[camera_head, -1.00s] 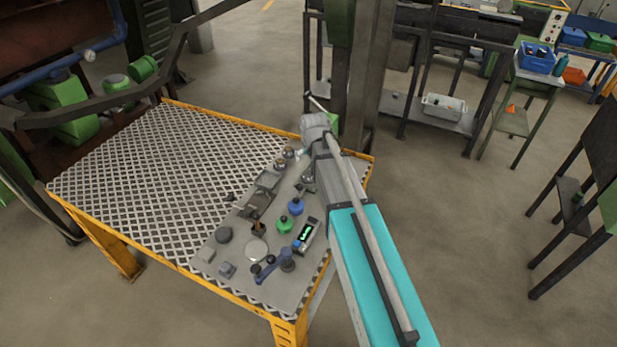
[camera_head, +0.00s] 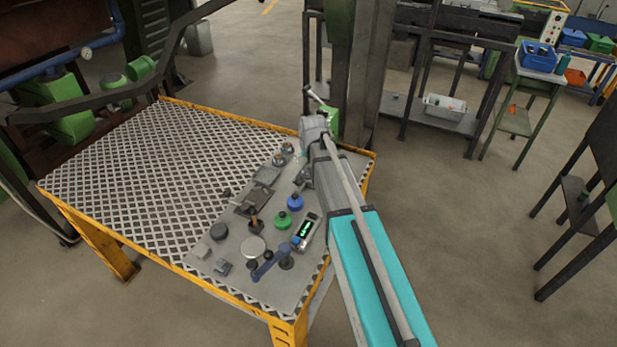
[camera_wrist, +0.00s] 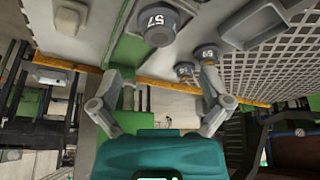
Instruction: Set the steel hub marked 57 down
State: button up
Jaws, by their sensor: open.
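The steel hub marked 57 (camera_wrist: 157,25) stands on the grey plate (camera_wrist: 92,22) at the top of the wrist view, with its number facing the camera. My gripper (camera_wrist: 165,72) is open, its two fingers spread wide with nothing between the tips. The hub is beyond the fingertips and apart from them. A second hub marked 59 (camera_wrist: 208,52) is close to the right fingertip; I cannot tell whether they touch. In the head view my arm hides the gripper and I cannot make out hub 57.
Another small hub (camera_wrist: 185,70) stands beside hub 59. On the table in the head view are a green knob-topped piece (camera_head: 283,220), a blue one (camera_head: 295,202), a display device (camera_head: 306,231) and a round disc (camera_head: 253,247). The mesh tabletop (camera_head: 150,165) at left is clear.

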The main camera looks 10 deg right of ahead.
jog(key=shift+b+x, duration=0.85)
jog(key=shift+x, duration=0.4)
jog(key=shift+f, duration=0.1)
jog(key=shift+b+x, duration=2.4)
jog(key=shift+x, duration=0.05)
grip_shut()
